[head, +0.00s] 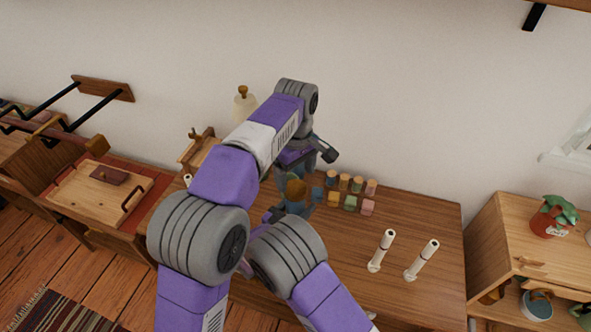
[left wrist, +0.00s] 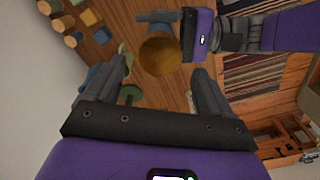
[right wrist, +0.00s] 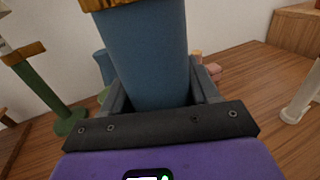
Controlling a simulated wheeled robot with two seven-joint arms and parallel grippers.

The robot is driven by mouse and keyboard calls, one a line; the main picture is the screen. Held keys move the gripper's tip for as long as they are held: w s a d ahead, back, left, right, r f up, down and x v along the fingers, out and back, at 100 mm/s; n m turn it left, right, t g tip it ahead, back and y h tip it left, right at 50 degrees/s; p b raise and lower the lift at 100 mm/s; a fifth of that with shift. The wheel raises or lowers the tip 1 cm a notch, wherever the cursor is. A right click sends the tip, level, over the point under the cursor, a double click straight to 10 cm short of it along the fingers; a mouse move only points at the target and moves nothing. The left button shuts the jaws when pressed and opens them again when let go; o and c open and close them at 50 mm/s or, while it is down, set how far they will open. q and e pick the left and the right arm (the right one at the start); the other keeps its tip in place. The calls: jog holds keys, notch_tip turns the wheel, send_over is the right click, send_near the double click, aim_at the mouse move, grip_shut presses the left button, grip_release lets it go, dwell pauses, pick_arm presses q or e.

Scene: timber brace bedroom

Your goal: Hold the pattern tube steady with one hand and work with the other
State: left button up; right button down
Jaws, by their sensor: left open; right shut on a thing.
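The pattern tube is a blue cylinder with a golden-brown top (head: 295,188), standing among small things on the wooden table. My right gripper (right wrist: 155,95) is shut on the blue tube (right wrist: 155,55), which fills the space between its fingers and looks upright. In the left wrist view the round golden top (left wrist: 160,56) faces the camera, with the right gripper beside it. My left gripper (head: 308,158) is open and empty above the tube. Its fingers point towards the top, one on each side in its wrist view; they look apart from it. My left arm hides part of the table.
A green post (right wrist: 52,92) with a golden top is close by. Two white posts (head: 382,250) (head: 422,260) stand farther right. The table's right part (head: 440,215) is clear.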

aim_at(296, 188)
pick_arm(q)
jog(key=m, duration=0.2)
jog(key=r+m, duration=0.1)
jog(key=m, duration=0.6)
jog(key=shift+r, duration=0.4)
jog(key=m, duration=0.3)
jog(key=r+m, duration=0.1)
jog(key=m, duration=0.3)
jog(key=shift+r, duration=0.2)
jog(key=shift+f, duration=4)
jog(key=shift+c, duration=0.2)
jog(key=c, duration=1)
jog(key=n, duration=0.5)
jog(key=shift+c, duration=0.2)
jog(key=n, duration=0.4)
jog(key=shift+r+n, duration=0.1)
jog(key=shift+n, duration=0.2)
